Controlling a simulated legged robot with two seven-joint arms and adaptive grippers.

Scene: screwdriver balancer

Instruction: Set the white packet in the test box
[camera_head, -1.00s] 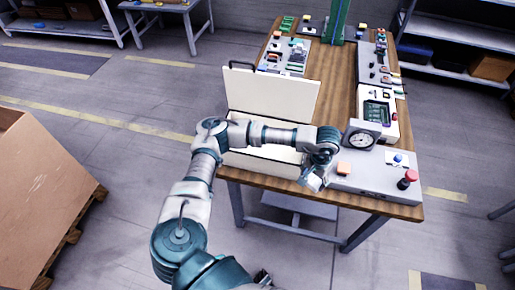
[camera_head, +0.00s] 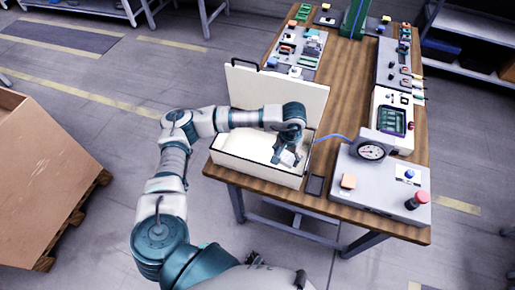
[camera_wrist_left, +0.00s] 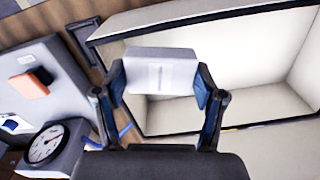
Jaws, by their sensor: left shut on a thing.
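My left gripper (camera_head: 287,156) is over the right end of the open cream test box (camera_head: 255,172) on the wooden table. In the left wrist view, its two fingers (camera_wrist_left: 161,85) are shut on the white packet (camera_wrist_left: 160,70), one finger on each side. The packet also shows small at the fingertips in the head view (camera_head: 288,158). Behind it in the wrist view is the box's pale empty interior (camera_wrist_left: 230,60). I cannot tell how far the packet is above the box floor. My right gripper is not in view.
The raised box lid (camera_head: 275,95) stands behind the arm. A dark small tray (camera_head: 315,185) lies right of the box. A grey panel with a gauge (camera_head: 371,151), an orange block (camera_head: 348,181) and a red button (camera_head: 422,197) stands farther right.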

